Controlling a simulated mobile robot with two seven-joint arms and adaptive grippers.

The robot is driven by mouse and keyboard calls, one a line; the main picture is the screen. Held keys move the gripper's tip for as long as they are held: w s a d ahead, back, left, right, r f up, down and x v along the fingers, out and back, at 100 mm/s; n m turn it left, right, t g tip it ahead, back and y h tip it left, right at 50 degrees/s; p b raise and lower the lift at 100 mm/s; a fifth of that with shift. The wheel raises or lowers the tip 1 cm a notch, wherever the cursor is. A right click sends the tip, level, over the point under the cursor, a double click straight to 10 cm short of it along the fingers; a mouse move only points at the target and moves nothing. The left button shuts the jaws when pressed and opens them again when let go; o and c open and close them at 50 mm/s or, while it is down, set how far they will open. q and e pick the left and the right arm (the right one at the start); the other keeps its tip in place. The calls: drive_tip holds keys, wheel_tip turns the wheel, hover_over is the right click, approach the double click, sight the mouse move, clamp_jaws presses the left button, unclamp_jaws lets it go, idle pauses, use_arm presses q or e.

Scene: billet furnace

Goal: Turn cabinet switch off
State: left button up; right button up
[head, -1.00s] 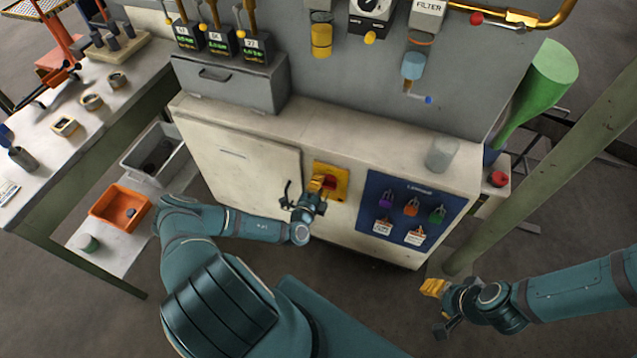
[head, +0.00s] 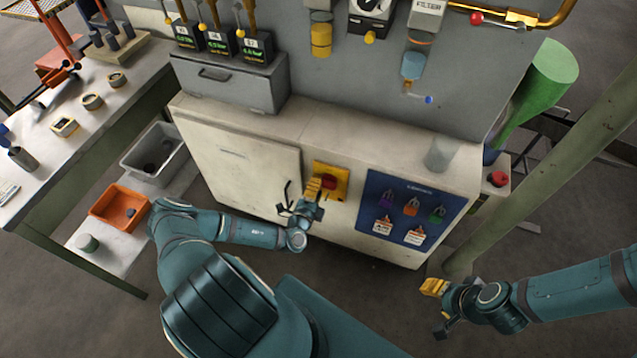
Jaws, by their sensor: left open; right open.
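The cabinet switch is a red handle (head: 329,182) on a yellow plate (head: 343,172). It is on the front of the pale cabinet (head: 246,160), right of the cabinet door. My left gripper (head: 313,187) is open just in front of the plate, its yellow fingertips close to the left side of the red handle. I cannot tell whether they touch it. The gripper hides the lower left part of the plate. My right gripper (head: 433,300) is open and empty, low at the right over the floor, away from the cabinet.
A blue lockout board (head: 376,188) with purple, orange and green padlocks is right of the switch. A glass (head: 441,153) stands on the cabinet top. A green post (head: 560,160) rises at the right. An orange bin (head: 105,205) and a grey bin (head: 135,150) stand at the left.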

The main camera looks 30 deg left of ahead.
use_arm(q)
drive_tip(key=v, duration=0.9)
drive_tip(key=shift+s+d, duration=0.15)
drive_tip(key=shift+s, duration=0.15)
